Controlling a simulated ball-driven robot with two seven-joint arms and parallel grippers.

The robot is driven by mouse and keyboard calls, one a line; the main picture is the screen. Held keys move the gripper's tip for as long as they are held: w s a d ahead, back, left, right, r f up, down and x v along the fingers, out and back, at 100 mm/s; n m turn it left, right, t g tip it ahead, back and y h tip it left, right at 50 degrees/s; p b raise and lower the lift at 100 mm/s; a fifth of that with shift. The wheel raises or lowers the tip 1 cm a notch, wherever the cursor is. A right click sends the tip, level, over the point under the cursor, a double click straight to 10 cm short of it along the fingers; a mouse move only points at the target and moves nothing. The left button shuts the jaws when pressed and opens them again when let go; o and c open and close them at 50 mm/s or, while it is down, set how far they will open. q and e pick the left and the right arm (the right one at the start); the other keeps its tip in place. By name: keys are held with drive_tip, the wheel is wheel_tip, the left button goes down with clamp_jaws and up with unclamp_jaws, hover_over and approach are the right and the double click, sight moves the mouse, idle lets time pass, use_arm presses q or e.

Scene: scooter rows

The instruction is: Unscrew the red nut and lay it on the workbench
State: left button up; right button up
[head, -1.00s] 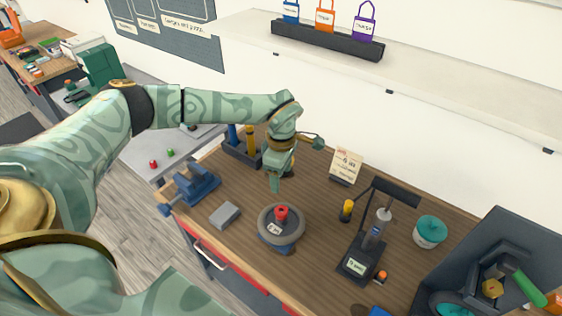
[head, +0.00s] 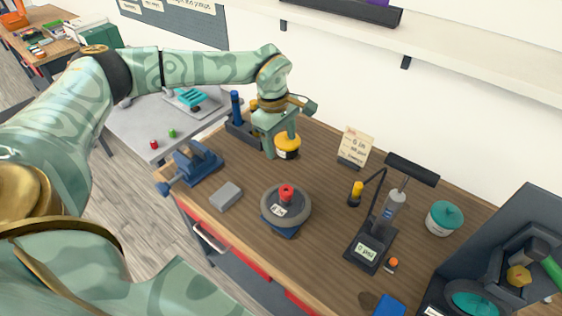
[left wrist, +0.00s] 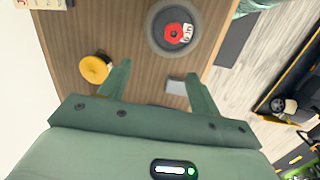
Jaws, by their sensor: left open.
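The red nut (head: 286,190) sits at the centre of a round grey fixture (head: 272,216) with a white label, on the wooden workbench (head: 325,180). In the left wrist view the red nut (left wrist: 173,34) is near the top, ahead of my fingers. My left gripper (head: 280,147) is open and empty, above the bench behind and left of the nut, apart from it. Its two fingers (left wrist: 157,70) show spread in the left wrist view. My right gripper is not in view.
A yellow-lidded jar (head: 287,142) stands close by my left gripper. A grey block (head: 226,196) and a blue vise (head: 195,163) are left of the fixture. A lamp-like stand (head: 370,247) and a teal-lidded jar (head: 444,218) are to the right. Bare wood lies behind the fixture.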

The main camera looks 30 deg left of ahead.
sight(286, 191)
use_arm(q)
drive_tip(key=d+f+n, duration=0.1)
drive_tip(key=f, duration=0.4)
drive_tip(key=s+d+f+n, duration=0.1)
drive_tip(key=f, duration=0.4)
drive_tip(key=f+p, duration=0.1)
drive_tip(key=f, duration=0.4)
drive_tip(key=shift+s+d+f+n+g+h, duration=0.25)
drive_tip(key=shift+s+d+n+g+h, duration=0.05)
drive_tip(key=shift+d+n, duration=0.1)
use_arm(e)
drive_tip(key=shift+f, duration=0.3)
use_arm(q)
drive_tip(key=shift+c, duration=0.3)
drive_tip(key=c, duration=1)
drive_tip(key=shift+r+n+p, duration=0.1)
drive_tip(key=shift+n+p, duration=0.25)
drive_tip(key=shift+n, duration=0.05)
drive_tip(key=n+p, duration=0.2)
drive_tip(key=n, duration=0.1)
drive_tip(key=shift+n, duration=0.3)
drive_tip(key=n+t+p, duration=0.1)
drive_tip(key=n+p, duration=0.2)
drive_tip(key=n, duration=0.2)
drive_tip(key=o, duration=1)
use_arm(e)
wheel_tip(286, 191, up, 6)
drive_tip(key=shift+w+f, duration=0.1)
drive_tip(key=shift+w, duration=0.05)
